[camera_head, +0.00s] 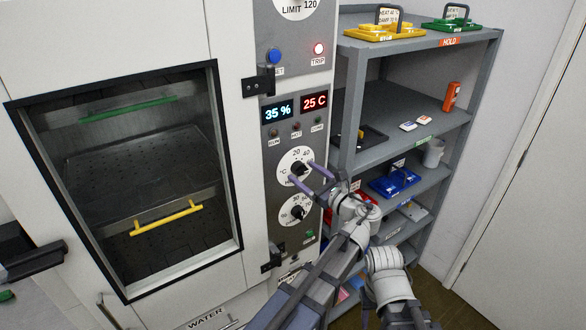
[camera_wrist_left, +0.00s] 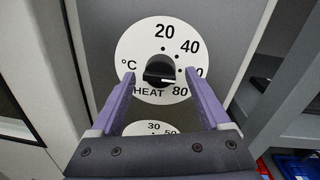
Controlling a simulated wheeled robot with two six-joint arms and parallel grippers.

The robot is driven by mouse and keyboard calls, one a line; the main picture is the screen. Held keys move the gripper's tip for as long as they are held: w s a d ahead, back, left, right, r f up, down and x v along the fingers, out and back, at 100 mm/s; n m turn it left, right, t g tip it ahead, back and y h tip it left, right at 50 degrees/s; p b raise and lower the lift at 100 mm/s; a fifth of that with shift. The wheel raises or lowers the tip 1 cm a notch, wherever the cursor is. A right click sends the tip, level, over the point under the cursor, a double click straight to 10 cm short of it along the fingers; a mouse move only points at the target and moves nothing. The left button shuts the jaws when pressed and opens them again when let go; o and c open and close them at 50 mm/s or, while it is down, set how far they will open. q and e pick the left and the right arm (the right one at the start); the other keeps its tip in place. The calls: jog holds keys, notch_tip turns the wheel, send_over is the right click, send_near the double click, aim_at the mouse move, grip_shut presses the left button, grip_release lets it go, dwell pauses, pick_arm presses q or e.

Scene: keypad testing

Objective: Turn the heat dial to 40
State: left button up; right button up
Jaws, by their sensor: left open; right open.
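The heat dial (camera_head: 298,167) is a white disc with a black knob on the cabinet's control panel. In the left wrist view the heat dial (camera_wrist_left: 140,55) shows 20, 40 and 80, with "HEAT" below the knob (camera_wrist_left: 160,71); another number at right is partly covered by a finger. My right gripper (camera_head: 366,317) shows only in part, low in the head view, away from the panel.
A second dial (camera_head: 298,209) sits just below. Displays above read 35 % (camera_head: 278,110) and 25 C (camera_head: 314,102). A lit red TRIP lamp (camera_head: 318,49) and blue button (camera_head: 274,56) are higher up. A grey shelf (camera_head: 408,138) with trays stands close at right.

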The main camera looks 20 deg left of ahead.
pick_arm(q)
jog(key=shift+w+a, duration=0.3)
jog(key=shift+a, duration=0.15)
jog(key=shift+s+d, duration=0.1)
jog(key=shift+d, duration=0.2)
jog(key=shift+a, duration=0.2)
jog(key=c, duration=0.4)
grip_shut()
pick_arm(e)
jog(key=shift+w+a, duration=0.15)
jog(key=shift+a, duration=0.25)
pick_arm(q)
jog(key=n, duration=0.4)
jog(key=shift+r+n+p, duration=0.1)
jog(key=shift+n+p, duration=0.2)
jog(key=shift+p, duration=0.05)
jog(key=shift+n+h, duration=0.3)
jog(key=shift+n, duration=1.6)
pick_arm(e)
jog(key=shift+r, duration=0.55)
